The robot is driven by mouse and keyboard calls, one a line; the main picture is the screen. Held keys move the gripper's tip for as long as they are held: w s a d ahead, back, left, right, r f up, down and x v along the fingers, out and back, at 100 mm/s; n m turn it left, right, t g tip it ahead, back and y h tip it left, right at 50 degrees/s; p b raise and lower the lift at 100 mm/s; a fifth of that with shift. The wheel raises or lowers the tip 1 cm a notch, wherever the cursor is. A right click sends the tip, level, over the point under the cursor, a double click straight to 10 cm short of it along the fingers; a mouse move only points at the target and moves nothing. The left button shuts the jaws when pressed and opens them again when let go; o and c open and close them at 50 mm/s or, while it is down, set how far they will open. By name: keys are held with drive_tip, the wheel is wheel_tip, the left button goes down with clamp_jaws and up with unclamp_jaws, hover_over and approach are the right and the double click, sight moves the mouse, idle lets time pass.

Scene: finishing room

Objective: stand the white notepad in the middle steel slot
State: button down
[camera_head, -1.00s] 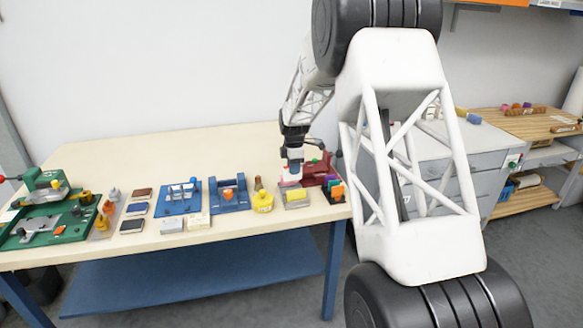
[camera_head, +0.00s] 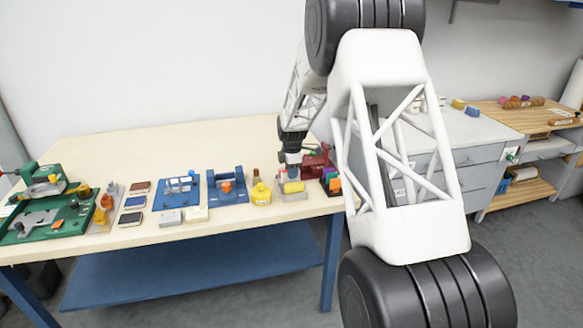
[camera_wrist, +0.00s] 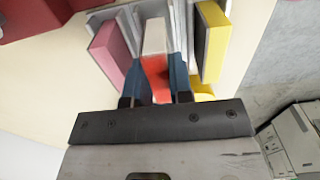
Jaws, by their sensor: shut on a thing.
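My gripper (camera_wrist: 156,62) has blue fingers closed on both sides of a block with a white top (camera_wrist: 154,36) and a red-orange near face, which I take for the white notepad. The notepad lies in line with the grey steel rack (camera_wrist: 186,20), between a pink pad (camera_wrist: 110,48) on the left and a yellow pad (camera_wrist: 212,45) on the right. How deep it sits in the middle slot I cannot tell. In the head view, my gripper (camera_head: 292,160) is right above the rack (camera_head: 291,196), and the yellow pad (camera_head: 294,187) shows; the notepad is hard to make out.
A dark red fixture (camera_head: 318,160) and a holder with colored blocks (camera_head: 331,181) are close on the right. Blue fixtures (camera_head: 227,186) stand farther left. The back of the table (camera_head: 170,150) is clear.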

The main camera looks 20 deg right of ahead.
drive_tip(key=shift+f, duration=0.4)
drive_tip(key=shift+f, duration=0.65)
idle(1.7)
drive_tip(key=c, duration=1.3)
unclamp_jaws()
drive_tip(key=shift+r, duration=0.15)
drive_tip(key=shift+r, duration=5.4)
